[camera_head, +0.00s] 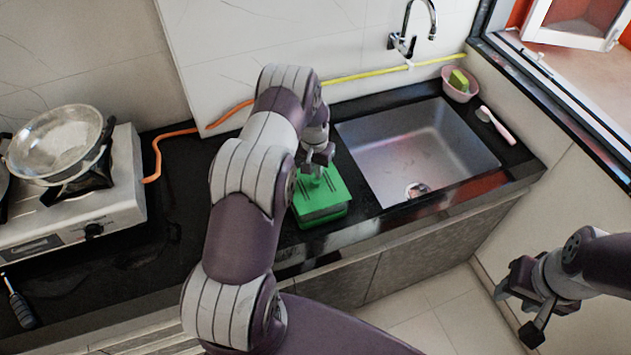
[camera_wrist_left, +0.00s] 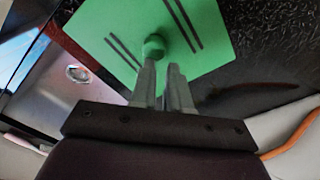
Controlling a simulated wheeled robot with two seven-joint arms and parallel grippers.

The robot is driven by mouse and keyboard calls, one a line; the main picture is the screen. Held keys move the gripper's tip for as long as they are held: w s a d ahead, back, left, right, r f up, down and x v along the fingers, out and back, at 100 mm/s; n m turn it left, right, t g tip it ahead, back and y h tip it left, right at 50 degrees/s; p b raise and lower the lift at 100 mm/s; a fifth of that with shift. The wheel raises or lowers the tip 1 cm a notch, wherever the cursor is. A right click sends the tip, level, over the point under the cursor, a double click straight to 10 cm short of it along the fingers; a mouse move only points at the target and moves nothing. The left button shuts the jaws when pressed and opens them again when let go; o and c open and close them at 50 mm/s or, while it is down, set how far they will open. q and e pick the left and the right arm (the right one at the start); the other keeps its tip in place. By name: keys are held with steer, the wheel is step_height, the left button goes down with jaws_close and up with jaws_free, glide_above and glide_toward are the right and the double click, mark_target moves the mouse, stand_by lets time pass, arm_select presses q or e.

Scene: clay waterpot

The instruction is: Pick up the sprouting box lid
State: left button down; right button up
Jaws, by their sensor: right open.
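The green sprouting box (camera_head: 320,208) stands on the dark counter left of the sink, its flat green lid (camera_head: 336,184) on top. In the left wrist view the lid (camera_wrist_left: 206,28) shows dark slots and a round green knob (camera_wrist_left: 153,47). My left gripper (camera_head: 318,165) is above the lid, pointing down at the knob. In the left wrist view its fingers (camera_wrist_left: 162,75) are a little apart, with a narrow gap between them; the knob shows just beyond their tips, nearer one finger. Whether they touch it is unclear. My right gripper (camera_head: 522,308) is open and empty at the lower right.
A steel sink (camera_head: 415,150) is right of the box. A pink bowl with a sponge (camera_head: 459,83) and a brush (camera_head: 496,125) lie beyond it. A gas stove (camera_head: 85,210) with a pan (camera_head: 56,142) stands left. An orange hose (camera_head: 157,158) runs behind.

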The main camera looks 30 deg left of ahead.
arm_select(q)
steer(key=shift+s+d+f+g, duration=0.2)
steer(key=shift+s+f+g, duration=0.2)
steer(key=shift+s+f, duration=0.6)
steer(key=shift+w+a+r, duration=0.1)
steer(key=shift+w+r, duration=0.05)
steer(key=w+r+b, duration=0.1)
steer(key=r+b, duration=0.1)
steer(key=shift+w+a+r, duration=0.1)
steer(key=shift+w+r, duration=0.3)
steer(key=w+d+r+b, duration=0.3)
steer(key=w+d+r, duration=0.1)
steer(key=d+r, duration=0.4)
steer(key=shift+d, duration=1.2)
steer(key=c, duration=0.9)
jaws_free()
steer(key=shift+s, duration=0.25)
steer(key=shift+c, duration=0.2)
steer(key=o, duration=0.5)
steer(key=shift+o, duration=0.3)
steer(key=shift+w+f, duration=0.1)
steer(key=shift+w, duration=0.15)
arm_select(e)
step_height(320, 180, down, 6)
steer(key=w, duration=0.2)
steer(key=shift+a+f, duration=0.15)
steer(key=shift+a, duration=0.3)
